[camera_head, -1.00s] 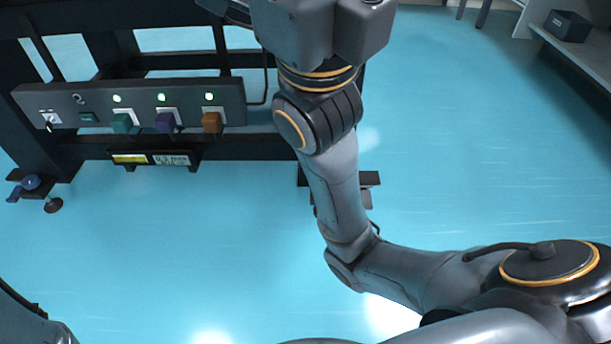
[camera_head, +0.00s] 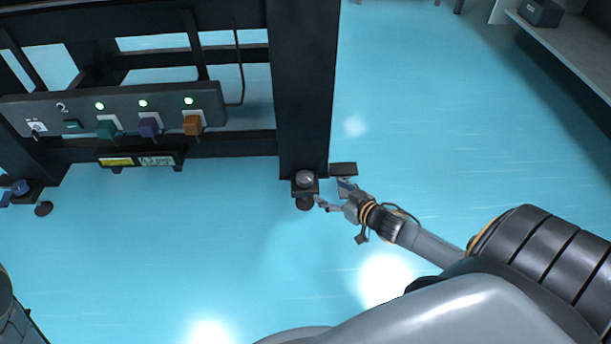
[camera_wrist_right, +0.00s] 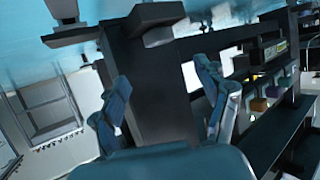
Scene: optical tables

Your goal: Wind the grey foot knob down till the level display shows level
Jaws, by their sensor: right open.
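The grey foot knob (camera_head: 304,179) sits on a dark bracket at the bottom of the near table leg, above a dark round foot (camera_head: 305,203). My right gripper (camera_head: 333,194) is open, just right of the knob, with its fingers pointing toward the foot. No grip on the knob shows. In the right wrist view the two fingers (camera_wrist_right: 166,100) are spread, with the dark leg beyond them and the foot parts near the top. A level display cannot be clearly identified; a small teal screen (camera_head: 72,125) on the panel is too small to read. My left gripper is out of view.
The dark table leg (camera_head: 302,90) rises above the knob. A flat dark plate (camera_head: 343,169) juts out right of it, close to my right gripper. A switch panel (camera_head: 60,106) hangs at the left. A blue knob (camera_head: 20,187) is on the far-left foot. Blue floor in front is clear.

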